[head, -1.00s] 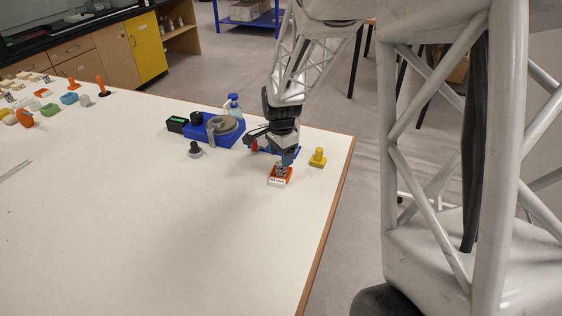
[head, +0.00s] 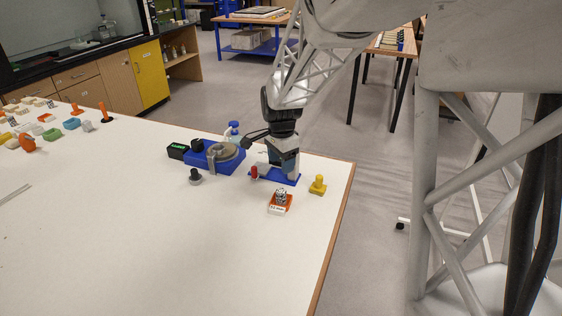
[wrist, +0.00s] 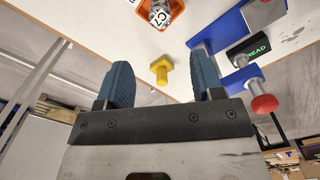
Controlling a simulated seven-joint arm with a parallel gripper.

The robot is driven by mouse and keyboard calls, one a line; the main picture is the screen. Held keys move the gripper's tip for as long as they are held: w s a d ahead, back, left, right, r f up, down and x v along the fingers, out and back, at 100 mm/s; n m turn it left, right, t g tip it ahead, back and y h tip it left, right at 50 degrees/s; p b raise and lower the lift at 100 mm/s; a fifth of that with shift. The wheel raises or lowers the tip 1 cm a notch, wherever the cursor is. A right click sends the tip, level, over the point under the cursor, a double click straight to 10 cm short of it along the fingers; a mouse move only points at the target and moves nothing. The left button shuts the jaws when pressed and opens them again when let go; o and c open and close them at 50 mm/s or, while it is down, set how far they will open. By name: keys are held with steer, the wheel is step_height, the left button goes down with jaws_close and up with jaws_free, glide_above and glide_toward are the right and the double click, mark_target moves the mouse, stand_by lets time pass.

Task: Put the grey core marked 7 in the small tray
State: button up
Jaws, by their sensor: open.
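The small orange tray (head: 274,209) with a white label on its front sits near the right edge of the table. The grey core (head: 282,195) is inside it and rises above the rim. In the wrist view the core (wrist: 160,14) shows a white label reading "C7", and part of the tray's orange wall (wrist: 140,4) shows around it, cut off by the top edge. My gripper (wrist: 163,80) is open with nothing between its fingers. In the head view it stands behind the tray, apart from the core, and its fingertips are hard to make out.
A yellow knobbed piece (head: 318,185) stands right of the tray. A blue stand with a red knob (head: 254,171) is by my gripper. A blue machine with a round grey plate (head: 222,151) and a grey knobbed piece (head: 195,177) are to the left. The table's front is clear.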

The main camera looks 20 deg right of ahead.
stand_by(0.3)
steer(key=s+a+r+n+t, duration=0.1)
steer(key=s+a+r+n, duration=0.2)
steer(key=s, duration=0.6)
steer(key=s+a+r+n, duration=0.3)
steer(key=s+n, duration=0.4)
steer(key=s, duration=0.3)
steer(key=s+a+r+n+t, duration=0.1)
steer(key=s+a+r+n, duration=0.3)
steer(key=s, duration=0.6)
steer(key=shift+a+n+t, duration=0.3)
steer(key=shift+a+n, duration=0.3)
steer(key=shift+n, duration=0.3)
